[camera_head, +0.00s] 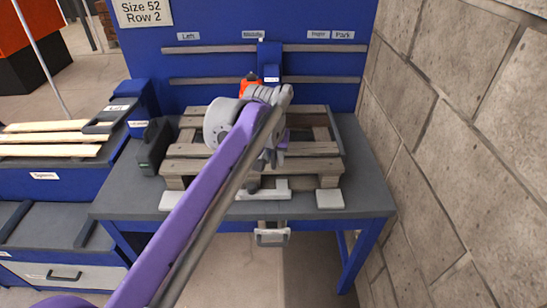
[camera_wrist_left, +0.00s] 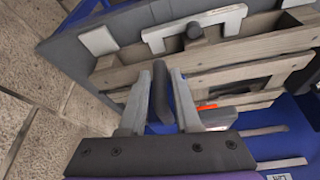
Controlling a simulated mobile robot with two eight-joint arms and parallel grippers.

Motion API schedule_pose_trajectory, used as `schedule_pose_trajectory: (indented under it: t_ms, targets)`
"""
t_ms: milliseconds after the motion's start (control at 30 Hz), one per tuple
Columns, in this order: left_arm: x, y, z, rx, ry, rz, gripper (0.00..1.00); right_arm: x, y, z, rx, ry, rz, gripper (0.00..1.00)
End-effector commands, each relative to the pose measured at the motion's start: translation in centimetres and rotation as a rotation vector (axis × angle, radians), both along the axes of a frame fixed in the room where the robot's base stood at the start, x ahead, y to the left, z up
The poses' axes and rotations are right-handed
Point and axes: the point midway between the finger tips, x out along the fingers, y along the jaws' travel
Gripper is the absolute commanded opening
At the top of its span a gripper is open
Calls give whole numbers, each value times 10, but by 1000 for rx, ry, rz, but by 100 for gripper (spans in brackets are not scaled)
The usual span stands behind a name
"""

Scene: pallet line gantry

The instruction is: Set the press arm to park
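The press arm (camera_head: 269,62) is a blue upright carriage on two horizontal rails of the blue back panel. It stands below the "Middle" label (camera_head: 253,35), left of the "Park" label (camera_head: 343,35). An orange part (camera_head: 250,88) is beside its lower end and also shows in the left wrist view (camera_wrist_left: 207,107). My left gripper (camera_head: 268,95) is over the pallet, in front of the carriage, and hides its lower part. My right gripper is out of view.
A wooden pallet (camera_head: 196,166) sits on the grey-topped table (camera_head: 365,170). A dark block (camera_head: 154,147) stands at its left. A stone wall (camera_head: 450,150) closes the right side. Wooden slats (camera_head: 50,139) lie on the left station. The rails (camera_head: 325,48) are clear right of the carriage.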

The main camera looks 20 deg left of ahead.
Motion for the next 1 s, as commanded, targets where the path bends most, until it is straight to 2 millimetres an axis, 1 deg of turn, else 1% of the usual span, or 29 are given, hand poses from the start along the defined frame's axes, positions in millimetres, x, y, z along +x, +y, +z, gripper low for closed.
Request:
schedule_pose_trajectory:
  t_ms: [33, 133, 167, 1000]
  targets:
    - [0, 0, 0, 0, 0, 0, 21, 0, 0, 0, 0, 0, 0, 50]
    - [0, 0, 0, 0, 0, 0, 3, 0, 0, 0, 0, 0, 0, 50]
    - [0, 0, 0, 0, 0, 0, 0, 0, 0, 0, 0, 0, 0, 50]
    - [0, 0, 0, 0, 0, 0, 0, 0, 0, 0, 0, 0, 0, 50]
